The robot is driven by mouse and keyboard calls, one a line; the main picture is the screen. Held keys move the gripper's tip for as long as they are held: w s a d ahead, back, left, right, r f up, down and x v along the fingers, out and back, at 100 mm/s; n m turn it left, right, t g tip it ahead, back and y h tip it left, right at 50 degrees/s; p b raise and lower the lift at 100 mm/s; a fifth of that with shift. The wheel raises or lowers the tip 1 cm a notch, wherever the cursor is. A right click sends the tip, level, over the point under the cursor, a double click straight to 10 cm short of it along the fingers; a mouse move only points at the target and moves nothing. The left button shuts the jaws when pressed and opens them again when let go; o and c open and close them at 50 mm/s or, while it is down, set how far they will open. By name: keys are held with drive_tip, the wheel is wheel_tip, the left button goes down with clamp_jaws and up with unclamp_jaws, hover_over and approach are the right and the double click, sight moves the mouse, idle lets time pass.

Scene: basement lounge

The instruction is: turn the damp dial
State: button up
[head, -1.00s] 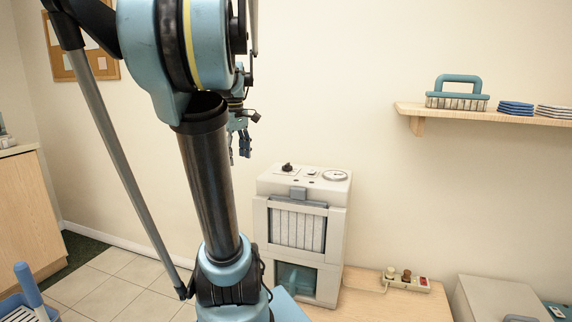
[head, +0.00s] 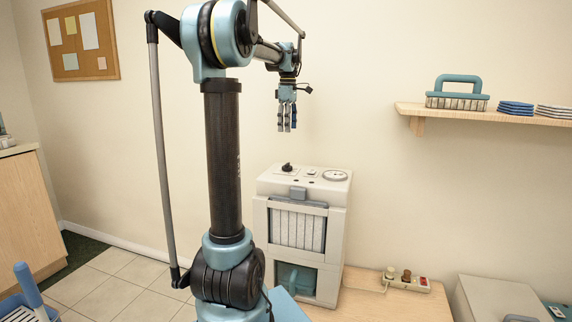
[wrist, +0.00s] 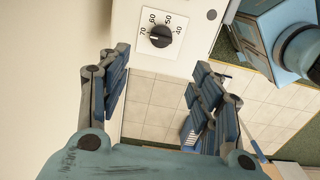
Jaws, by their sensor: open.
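The damp dial (head: 287,167) is a dark round knob on the top of a white dehumidifier (head: 336,215), at its left. In the wrist view the black dial (wrist: 160,36) sits near the top edge, with the numbers 70, 60, 50 and 40 around it. My gripper (head: 287,128) hangs fingers-down above the dial, clear of it. In the wrist view my gripper (wrist: 159,78) is open and empty, its blue fingers wide apart, with the dial beyond the gap between them.
The dehumidifier top also carries a small switch (head: 311,172) and a round gauge (head: 335,175). A shelf (head: 440,109) with a brush (head: 458,92) is on the wall at the right. A power strip (head: 408,280) lies on the wooden top beside the dehumidifier.

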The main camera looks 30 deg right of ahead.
sight(287, 167)
wheel_tip(287, 167, down, 16)
drive_tip(key=shift+r, duration=0.1)
idle(0.5)
drive_tip(key=c, duration=1.1)
